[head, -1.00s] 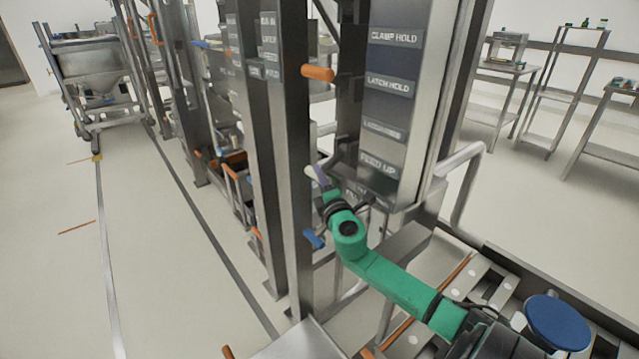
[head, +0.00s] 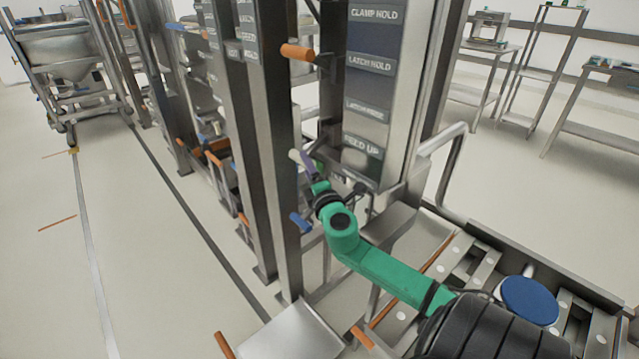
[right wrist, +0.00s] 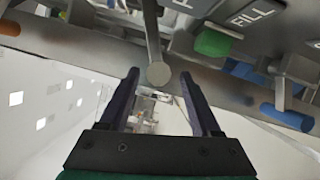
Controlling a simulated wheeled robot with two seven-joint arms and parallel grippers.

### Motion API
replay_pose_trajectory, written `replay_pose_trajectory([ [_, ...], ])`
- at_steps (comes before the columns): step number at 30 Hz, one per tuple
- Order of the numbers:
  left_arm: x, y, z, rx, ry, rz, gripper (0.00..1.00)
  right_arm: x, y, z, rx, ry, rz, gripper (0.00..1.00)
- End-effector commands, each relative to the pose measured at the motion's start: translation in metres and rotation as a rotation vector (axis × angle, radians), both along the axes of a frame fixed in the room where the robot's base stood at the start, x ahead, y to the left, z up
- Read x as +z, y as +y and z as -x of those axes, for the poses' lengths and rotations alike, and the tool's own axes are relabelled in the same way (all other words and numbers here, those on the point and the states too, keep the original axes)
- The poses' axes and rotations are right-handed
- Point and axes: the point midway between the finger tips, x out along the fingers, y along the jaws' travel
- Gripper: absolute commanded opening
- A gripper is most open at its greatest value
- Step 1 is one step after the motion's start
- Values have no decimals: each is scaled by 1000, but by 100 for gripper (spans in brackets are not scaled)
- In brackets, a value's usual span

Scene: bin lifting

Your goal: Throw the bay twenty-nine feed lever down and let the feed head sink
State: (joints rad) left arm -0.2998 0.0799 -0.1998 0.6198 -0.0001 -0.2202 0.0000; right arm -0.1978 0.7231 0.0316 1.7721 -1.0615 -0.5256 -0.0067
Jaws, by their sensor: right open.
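A pale grey lever knob (head: 295,155) sticks out beside the front post, level with the FEED UP plate (head: 361,146). In the right wrist view a round grey knob (right wrist: 158,75) on a grey bar shows end-on, between the fingertips. My right gripper (head: 309,168) is open close to this knob; its dark fingers (right wrist: 160,84) lie to either side of it. I cannot tell whether they touch it. The feed head cannot be made out. My left gripper is not in view.
An orange handle (head: 297,51) is above on the post and a blue handle (head: 301,222) below. The right wrist view shows a green handle (right wrist: 213,42) and a blue handle (right wrist: 288,117) to the right. A roller bed with a blue disc (head: 529,300) is at lower right. Floor at left is open.

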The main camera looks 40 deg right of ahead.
Motion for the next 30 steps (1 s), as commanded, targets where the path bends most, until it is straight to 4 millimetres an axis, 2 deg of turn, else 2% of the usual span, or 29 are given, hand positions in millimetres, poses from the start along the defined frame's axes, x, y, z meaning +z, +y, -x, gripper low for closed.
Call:
replay_pose_trajectory([
  [10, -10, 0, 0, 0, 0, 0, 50, -11, 32, 77, -2, 4, -5, 64],
  [15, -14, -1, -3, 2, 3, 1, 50, -11, 43, 102, -1, 2, -3, 64],
  [20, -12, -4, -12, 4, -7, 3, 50, -9, 45, 106, -1, 1, 0, 64],
  [30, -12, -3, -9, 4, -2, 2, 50, -10, 45, 106, -1, 0, -1, 64],
])
